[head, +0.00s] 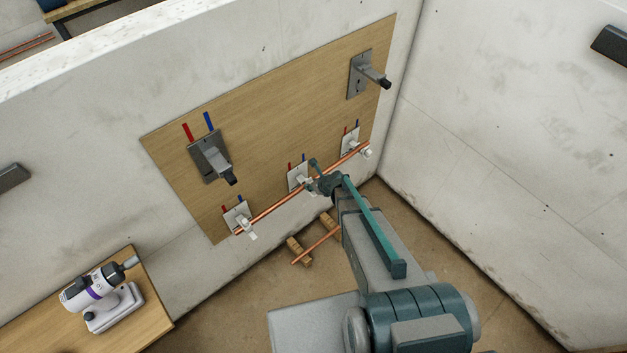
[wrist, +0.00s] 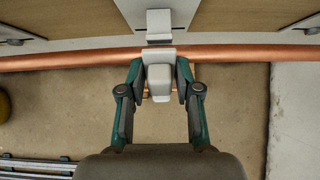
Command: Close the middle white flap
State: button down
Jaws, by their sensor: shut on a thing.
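The middle white flap (wrist: 160,82) hangs out below the copper pipe (wrist: 70,61) in the wrist view. My gripper (wrist: 159,70) is shut on this flap, with one finger on each side. In the head view my gripper (head: 314,183) is at the middle white bracket (head: 297,176) on the wooden board, and it hides much of the flap. The copper pipe (head: 270,212) runs across all three brackets. Whether the flap touches the pipe cannot be told.
The left white flap (head: 248,229) and right white flap (head: 366,151) stick out at their brackets. A power tool (head: 100,295) stands on a table at lower left. Wooden blocks (head: 299,252) lie on the floor.

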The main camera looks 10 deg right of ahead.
jog(key=shift+w+a+r+g+h, duration=0.15)
jog(key=shift+w+g+h, duration=0.25)
jog(key=shift+g, duration=0.45)
jog(key=shift+w+a+r+g+h, duration=0.1)
jog(key=shift+w+g+h, duration=0.25)
jog(key=shift+g, duration=0.5)
jog(key=shift+a+g+h, duration=0.1)
jog(key=shift+g+h, duration=0.25)
jog(key=shift+g, duration=0.15)
jog(key=c, duration=1)
grip_release()
jog(key=shift+f, duration=0.1)
jog(key=v, duration=1.2)
jog(key=shift+w, duration=0.15)
